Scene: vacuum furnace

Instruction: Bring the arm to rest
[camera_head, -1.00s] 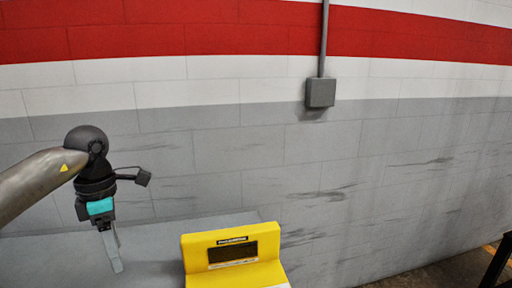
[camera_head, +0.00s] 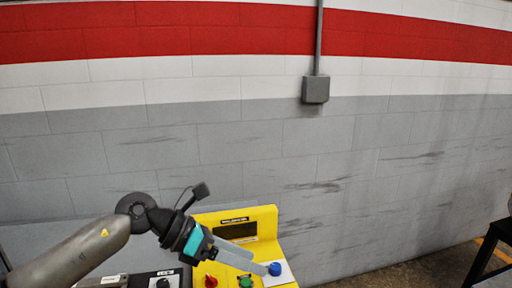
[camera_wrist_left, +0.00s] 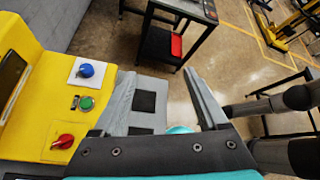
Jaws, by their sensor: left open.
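My left arm (camera_head: 75,257) comes in from the lower left. Its gripper (camera_head: 260,264) points right and slightly down in front of the yellow control panel (camera_head: 263,222). In the head view its fingertips overlap the area by a blue knob (camera_head: 274,269); contact cannot be told. The left wrist view shows the two fingers (camera_wrist_left: 165,95) spread with nothing between them. There the panel (camera_wrist_left: 30,110) lies to their left, with the blue knob (camera_wrist_left: 86,70), a green button (camera_wrist_left: 86,103) and a red knob (camera_wrist_left: 63,141) apart from the fingers. My right gripper is not in view.
A dark panel with a black knob (camera_head: 163,284) is at the bottom, left of the yellow one. A block wall (camera_head: 350,150) with a grey box (camera_head: 315,89) stands behind. A dark table (camera_wrist_left: 170,45) and open floor show in the wrist view.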

